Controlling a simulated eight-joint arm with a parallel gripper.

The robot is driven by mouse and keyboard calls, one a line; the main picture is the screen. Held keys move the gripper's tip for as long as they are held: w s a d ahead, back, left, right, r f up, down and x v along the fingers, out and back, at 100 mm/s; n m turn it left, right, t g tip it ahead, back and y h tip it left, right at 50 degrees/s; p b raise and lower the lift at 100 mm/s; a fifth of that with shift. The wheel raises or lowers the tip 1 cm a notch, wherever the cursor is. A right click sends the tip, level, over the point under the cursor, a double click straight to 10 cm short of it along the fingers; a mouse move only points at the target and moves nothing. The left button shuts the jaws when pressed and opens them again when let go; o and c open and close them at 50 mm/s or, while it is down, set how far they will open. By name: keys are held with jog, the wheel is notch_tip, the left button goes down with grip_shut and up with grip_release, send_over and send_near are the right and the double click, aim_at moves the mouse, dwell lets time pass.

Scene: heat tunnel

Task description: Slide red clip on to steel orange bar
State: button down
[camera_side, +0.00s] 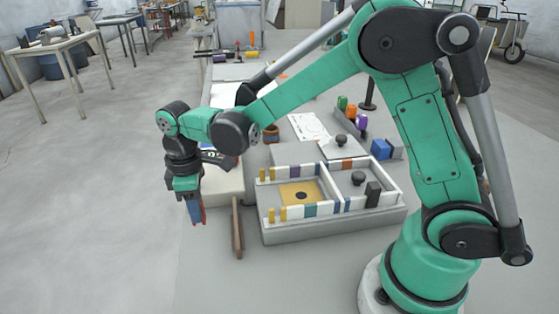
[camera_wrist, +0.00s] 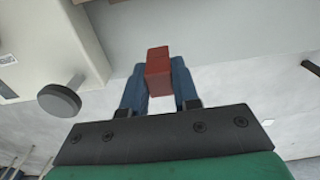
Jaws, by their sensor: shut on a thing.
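The red clip (camera_wrist: 158,72) sits between the two blue fingers of my gripper (camera_wrist: 159,85) in the wrist view. My gripper is shut on it. In the side view my gripper (camera_side: 196,208) hangs at the left of the work table with its fingers down, and a sliver of the red clip (camera_side: 202,214) shows there. It is apart from the fixture. An orange segment (camera_side: 347,164) shows on the back wall of the pale tray fixture; I cannot tell whether this is the steel orange bar. Fine details of the clip are too small to see.
The pale tray fixture (camera_side: 330,234) has coloured segments along its walls and black knobs inside. A brown bar (camera_side: 237,229) stands between my gripper and the fixture. A blue block (camera_side: 381,149) lies behind. A dark round knob (camera_wrist: 58,101) shows at left in the wrist view.

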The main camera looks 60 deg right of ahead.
notch_tip(320, 180, up, 15)
jog(key=m, duration=1.8)
send_over(348, 160)
notch_tip(348, 160, down, 5)
jog(key=shift+a+r, duration=0.1)
jog(key=shift+f, duration=2.9)
jog(key=shift+f, duration=1.4)
jog(key=c, duration=0.6)
grip_release()
